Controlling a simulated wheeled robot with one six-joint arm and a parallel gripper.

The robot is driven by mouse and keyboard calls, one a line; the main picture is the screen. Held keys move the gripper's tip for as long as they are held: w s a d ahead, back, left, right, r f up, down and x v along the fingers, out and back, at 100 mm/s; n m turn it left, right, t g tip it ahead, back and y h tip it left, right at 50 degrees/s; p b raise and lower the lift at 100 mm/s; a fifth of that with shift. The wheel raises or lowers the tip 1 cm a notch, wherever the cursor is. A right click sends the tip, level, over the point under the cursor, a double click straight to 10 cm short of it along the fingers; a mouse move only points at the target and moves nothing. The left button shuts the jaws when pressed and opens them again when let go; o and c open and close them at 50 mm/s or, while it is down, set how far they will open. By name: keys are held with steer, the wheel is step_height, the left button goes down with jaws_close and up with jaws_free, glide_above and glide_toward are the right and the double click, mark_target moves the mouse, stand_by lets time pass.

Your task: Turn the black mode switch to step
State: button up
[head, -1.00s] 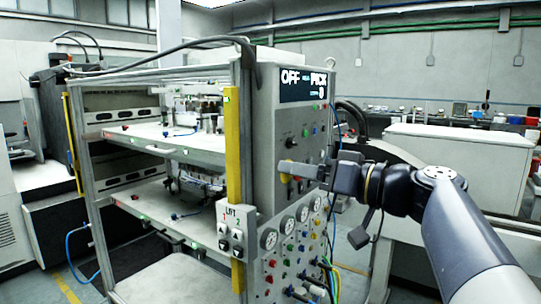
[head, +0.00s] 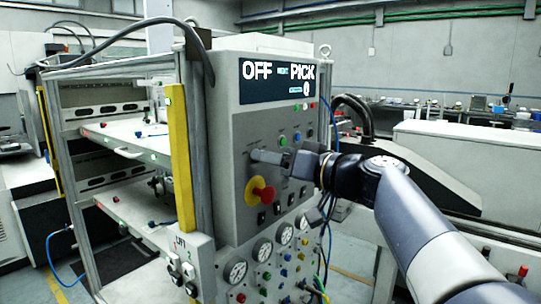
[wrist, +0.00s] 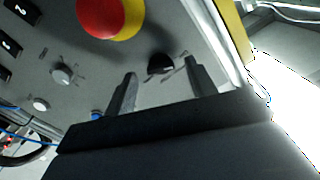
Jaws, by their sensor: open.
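The black mode switch (wrist: 160,64) is a round knob on the grey panel, seen in the wrist view between and just beyond my fingertips. Marks surround it, but I cannot read them or tell which one it points at. My gripper (wrist: 160,72) is open, with one finger on each side of the knob. I cannot tell whether either finger touches it. In the head view my gripper (head: 254,155) is at the panel face, above the red emergency button, and hides the switch. The display (head: 276,80) above reads OFF and PICK.
The red mushroom button (head: 264,193) on its yellow base sticks out just below my gripper and shows near the top of the wrist view. A grey knob (wrist: 62,73) sits to one side. Gauges (head: 262,250) and cables are lower down. A yellow post (head: 181,165) edges the panel.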

steer(key=shift+w+a, duration=0.35)
steer(key=shift+a, duration=0.1)
steer(key=c, duration=1)
steer(key=shift+o, duration=0.2)
